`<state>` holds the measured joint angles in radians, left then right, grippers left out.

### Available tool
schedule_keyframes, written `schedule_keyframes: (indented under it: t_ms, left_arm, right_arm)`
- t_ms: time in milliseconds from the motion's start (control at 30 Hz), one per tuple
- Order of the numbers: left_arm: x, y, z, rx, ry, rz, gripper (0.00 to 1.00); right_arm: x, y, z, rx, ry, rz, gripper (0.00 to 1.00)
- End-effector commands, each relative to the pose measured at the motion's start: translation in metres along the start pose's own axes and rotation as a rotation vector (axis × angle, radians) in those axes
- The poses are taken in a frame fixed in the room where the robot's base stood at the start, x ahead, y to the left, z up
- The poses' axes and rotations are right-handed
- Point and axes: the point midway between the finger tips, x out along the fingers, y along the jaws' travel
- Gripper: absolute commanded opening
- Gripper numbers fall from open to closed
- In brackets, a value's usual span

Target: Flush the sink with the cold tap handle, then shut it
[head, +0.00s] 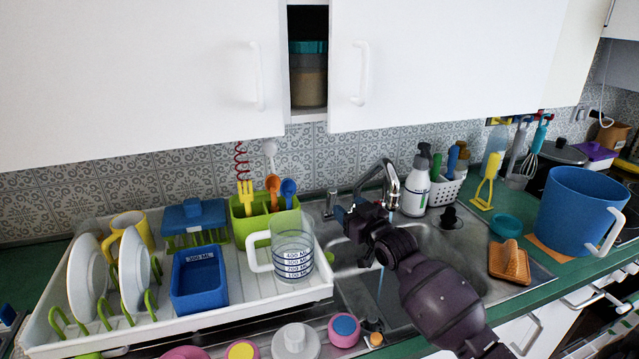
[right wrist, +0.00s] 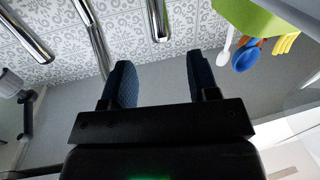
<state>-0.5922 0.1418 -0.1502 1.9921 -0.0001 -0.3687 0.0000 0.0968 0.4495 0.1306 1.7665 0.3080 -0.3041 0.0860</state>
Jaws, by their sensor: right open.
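The chrome tap (head: 388,172) stands at the back of the steel sink (head: 440,250), its spout arching over the basin. A thin bluish streak (head: 393,195) below the spout looks like running water. A small chrome lever (head: 331,203) stands left of the spout; I cannot tell whether it is the cold handle. My right gripper (head: 347,212) is open beside this lever, its arm crossing the basin. In the right wrist view, its two dark fingers (right wrist: 160,76) are apart with nothing between them; chrome tubes (right wrist: 96,40) show beyond the tips. My left gripper is out of view.
A white dish rack (head: 190,322) with plates, blue tubs and a measuring jug (head: 292,258) fills the left. A white spray bottle (head: 414,187) and utensil basket (head: 445,188) stand behind the basin. An orange sponge holder (head: 510,263) and blue pot (head: 575,215) are right.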

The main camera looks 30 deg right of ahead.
Motion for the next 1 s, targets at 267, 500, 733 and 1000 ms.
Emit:
schedule_keyframes:
  t_ms: [267, 500, 733, 1000]
  left_arm:
    - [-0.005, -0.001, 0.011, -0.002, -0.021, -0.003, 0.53]
    - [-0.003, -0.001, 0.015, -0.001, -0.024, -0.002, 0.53]
    - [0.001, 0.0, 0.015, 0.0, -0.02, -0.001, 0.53]
    - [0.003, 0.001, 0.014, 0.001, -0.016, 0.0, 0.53]
  right_arm:
    - [0.023, 0.0, 0.0, 0.0, 0.0, 0.0, 0.55]
    - [0.062, 0.0, 0.0, 0.0, 0.0, -0.001, 0.55]
    - [0.093, 0.0, 0.001, -0.001, -0.001, 0.0, 0.55]
    - [0.107, 0.0, 0.001, -0.001, -0.001, -0.001, 0.55]
